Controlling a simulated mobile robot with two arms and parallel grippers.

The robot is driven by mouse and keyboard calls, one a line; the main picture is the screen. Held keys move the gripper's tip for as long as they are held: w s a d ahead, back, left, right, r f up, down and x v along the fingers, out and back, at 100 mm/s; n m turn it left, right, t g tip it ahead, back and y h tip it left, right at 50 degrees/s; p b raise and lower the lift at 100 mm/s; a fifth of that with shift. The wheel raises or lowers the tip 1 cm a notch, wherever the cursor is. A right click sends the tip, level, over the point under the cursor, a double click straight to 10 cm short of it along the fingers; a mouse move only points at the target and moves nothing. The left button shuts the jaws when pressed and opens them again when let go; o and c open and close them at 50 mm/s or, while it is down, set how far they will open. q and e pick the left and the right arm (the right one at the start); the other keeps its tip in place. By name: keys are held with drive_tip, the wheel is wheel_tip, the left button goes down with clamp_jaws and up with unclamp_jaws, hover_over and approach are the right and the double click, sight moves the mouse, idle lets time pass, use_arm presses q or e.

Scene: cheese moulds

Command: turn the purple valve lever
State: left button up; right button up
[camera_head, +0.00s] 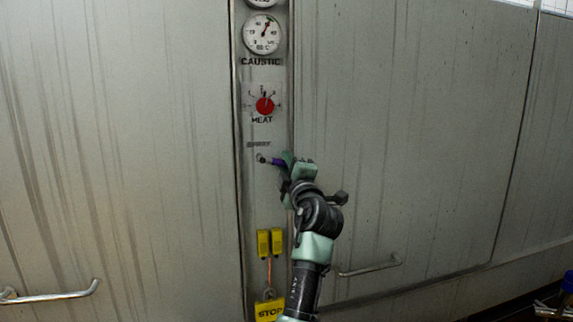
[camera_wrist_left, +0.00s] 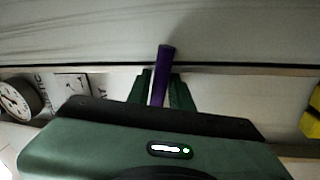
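The purple valve lever (camera_head: 277,162) sits on the narrow panel below a small dark label. It points right and slightly down from its pivot (camera_head: 262,159). My left gripper (camera_head: 287,163) is at its outer end, with the arm coming up from below. In the left wrist view the purple lever (camera_wrist_left: 164,62) stands between the two green fingers (camera_wrist_left: 160,88), which lie close along both sides of it. The fingers look shut on the lever. The outer end of the lever is partly hidden by the gripper in the head view. My right gripper is not in view.
Above the lever are a red HEAT knob (camera_head: 265,105) and a round CAUSTIC gauge (camera_head: 263,34). Metal handles (camera_head: 50,296) (camera_head: 370,268) stick out from the large panels on both sides.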

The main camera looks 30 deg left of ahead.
use_arm(q)
clamp_jaws()
idle(0.6)
drive_tip(key=shift+f, duration=0.1)
idle(0.5)
drive_tip(key=shift+f+m+h+b, duration=0.3)
drive_tip(key=shift+f+m+b, duration=0.2)
drive_tip(key=shift+m, duration=0.2)
drive_tip(key=shift+s+a+f+m+t+b, duration=0.1)
drive_tip(key=shift+f+m+t+b, duration=0.1)
drive_tip(key=shift+m, duration=0.4)
drive_tip(key=shift+s+a+f+m+t+b, duration=0.1)
drive_tip(key=shift+m+t, duration=0.1)
drive_tip(key=shift+m, duration=0.4)
